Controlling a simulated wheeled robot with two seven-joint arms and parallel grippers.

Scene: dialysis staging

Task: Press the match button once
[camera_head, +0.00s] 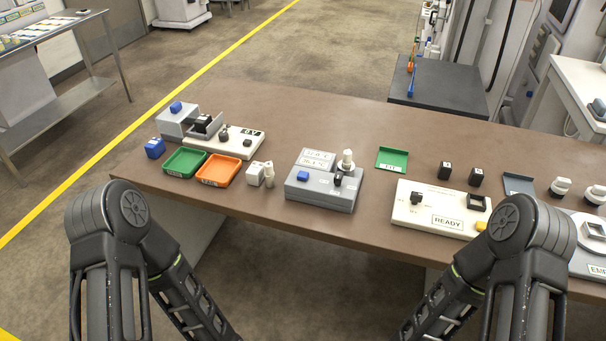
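No button carries a readable "match" label, so I cannot tell which one is the match button. A grey box (322,195) at the middle of the brown table has a blue button (303,176) on top, with a dark knob and a white cylindrical piece at its right. A cream box (440,212) to the right has a READY label, a dark knob and a yellow button (481,226), partly hidden by my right arm. Both my arms show at the bottom, but neither gripper is in view.
A green tray (184,175) and an orange tray (234,184) lie at the table's left. Behind them are a grey device with a blue top (176,107) and a white panel (249,149). The table's back middle is clear.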

